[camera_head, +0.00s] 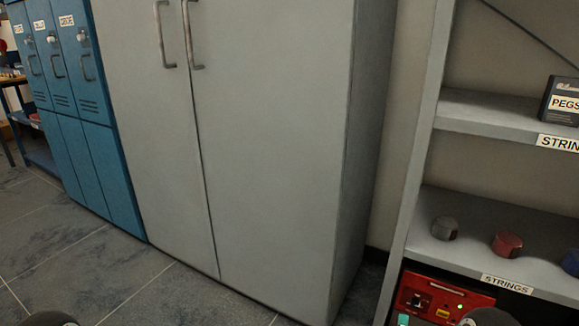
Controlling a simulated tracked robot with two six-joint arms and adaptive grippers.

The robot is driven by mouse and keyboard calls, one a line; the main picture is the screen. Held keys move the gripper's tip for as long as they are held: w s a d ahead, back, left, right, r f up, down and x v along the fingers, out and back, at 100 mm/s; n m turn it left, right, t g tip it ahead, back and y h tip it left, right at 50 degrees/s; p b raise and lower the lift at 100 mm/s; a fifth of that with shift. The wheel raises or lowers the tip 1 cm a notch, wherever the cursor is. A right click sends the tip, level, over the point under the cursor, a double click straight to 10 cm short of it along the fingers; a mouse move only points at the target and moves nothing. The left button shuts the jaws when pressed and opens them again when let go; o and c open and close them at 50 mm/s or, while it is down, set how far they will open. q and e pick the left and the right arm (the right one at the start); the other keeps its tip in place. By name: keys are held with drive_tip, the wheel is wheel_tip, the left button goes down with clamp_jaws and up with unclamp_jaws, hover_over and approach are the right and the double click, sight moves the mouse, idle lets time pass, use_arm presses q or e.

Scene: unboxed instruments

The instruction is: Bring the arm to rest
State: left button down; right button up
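Neither my left nor my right gripper shows in the head view. Two dark rounded shapes, cut off by the bottom edge at the left and right, look like parts of my own arms; no fingers show on them. I cannot tell whether anything is held.
A tall grey two-door cabinet (270,150) stands shut ahead. Blue lockers (95,160) stand left of it. A grey shelf unit (480,117) at right holds a dark "PEGS" box (563,101), a grey knob-like item (445,228), a red one (507,244) and a red device (440,298). Tiled floor (60,260) is clear at left.

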drive_tip(key=s+a+f+n+g+y+p, duration=0.1)
drive_tip(key=s+a+f+n+g+y, duration=0.25)
drive_tip(key=s+a+n, duration=0.3)
drive_tip(key=s+a+f+n+g+y+p, duration=0.1)
drive_tip(key=s+a+f+n+g+y, duration=0.3)
drive_tip(key=a, duration=0.3)
drive_tip(key=s+a+f+n+g+y+p, duration=0.1)
drive_tip(key=s+a+n+g+y, duration=0.15)
drive_tip(key=s+n, duration=0.4)
drive_tip(key=s+a+n+g+y, duration=0.2)
drive_tip(key=s+a+n+g, duration=0.15)
drive_tip(key=s, duration=0.65)
use_arm(q)
wheel_tip(320, 180, up, 42)
drive_tip(key=p, duration=3.7)
use_arm(e)
wheel_tip(320, 180, up, 37)
drive_tip(key=shift+w+d+g, duration=0.3)
drive_tip(key=shift+d+g, duration=0.1)
drive_tip(key=shift+g, duration=0.05)
drive_tip(key=shift+m, duration=0.25)
